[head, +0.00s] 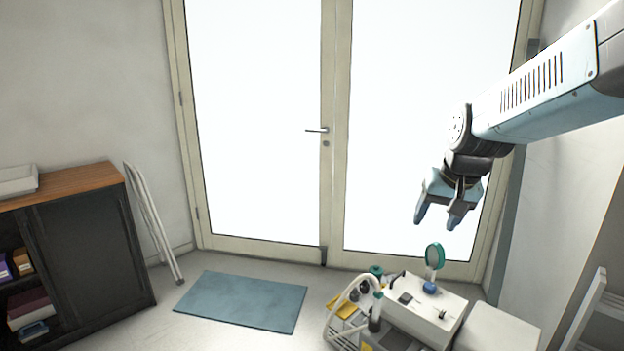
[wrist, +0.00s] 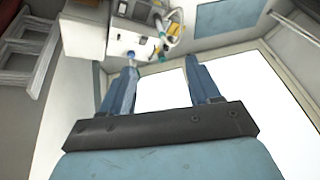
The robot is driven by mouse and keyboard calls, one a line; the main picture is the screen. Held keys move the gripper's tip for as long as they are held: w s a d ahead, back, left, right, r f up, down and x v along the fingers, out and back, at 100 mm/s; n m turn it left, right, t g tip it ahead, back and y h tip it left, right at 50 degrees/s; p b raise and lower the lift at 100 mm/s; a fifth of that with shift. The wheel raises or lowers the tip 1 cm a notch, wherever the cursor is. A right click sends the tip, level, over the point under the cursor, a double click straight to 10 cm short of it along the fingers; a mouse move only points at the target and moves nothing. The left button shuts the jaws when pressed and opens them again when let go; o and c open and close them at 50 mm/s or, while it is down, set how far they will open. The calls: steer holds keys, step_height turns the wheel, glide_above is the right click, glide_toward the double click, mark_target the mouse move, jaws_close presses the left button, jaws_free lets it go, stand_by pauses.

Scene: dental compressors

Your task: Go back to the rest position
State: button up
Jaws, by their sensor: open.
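My gripper (head: 437,220) hangs at the end of my arm on the right of the head view, above the white compressor unit and in front of the glazed door. Its two blue fingers stand apart with nothing between them. In the wrist view my gripper (wrist: 158,80) also shows its fingers spread and empty. The white compressor unit (head: 430,305) stands on the floor below, with a green-rimmed round gauge (head: 434,256), a blue knob (head: 430,287) and a hose on it. It shows at the top of the wrist view (wrist: 122,40), apart from the fingers.
A glazed double door (head: 265,120) fills the back. A blue mat (head: 243,302) lies on the floor. A dark cabinet (head: 95,245) with a wooden top stands left, with a folded white frame (head: 153,222) beside it. A white box (head: 497,328) stands right of the compressor.

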steer(key=s+a+r+n+t, duration=0.1)
steer(key=s+r+n, duration=0.1)
steer(key=s, duration=1.2)
steer(key=shift+a+r+h, duration=0.25)
steer(key=shift+r+h, duration=0.05)
steer(key=shift+r, duration=0.35)
steer(key=shift+s, duration=0.1)
